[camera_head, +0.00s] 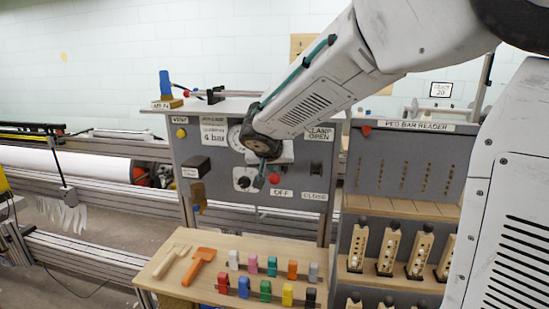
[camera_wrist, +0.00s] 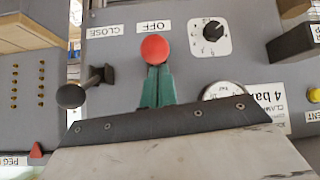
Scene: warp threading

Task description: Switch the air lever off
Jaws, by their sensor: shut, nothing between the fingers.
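The air lever shows as a red round knob (camera_head: 274,178) just above the OFF label (camera_head: 281,193) on the grey control panel. It also shows in the wrist view, where the red knob (camera_wrist: 155,48) sits right at my fingertips, close to the upturned OFF label (camera_wrist: 153,27). The lever's shaft is hidden. My gripper (camera_head: 261,180) is in front of the panel, just left of the knob in the head view. In the wrist view my gripper's green fingers (camera_wrist: 157,75) are together with nothing between them. I cannot tell whether they touch the knob.
A black dial (camera_wrist: 212,30) and a pressure gauge (camera_wrist: 225,92) are close by. A dark clamp lever (camera_wrist: 72,95) stands out near the CLOSE label. Below the panel, a wooden shelf (camera_head: 180,280) holds coloured clips and an orange tool (camera_head: 199,265).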

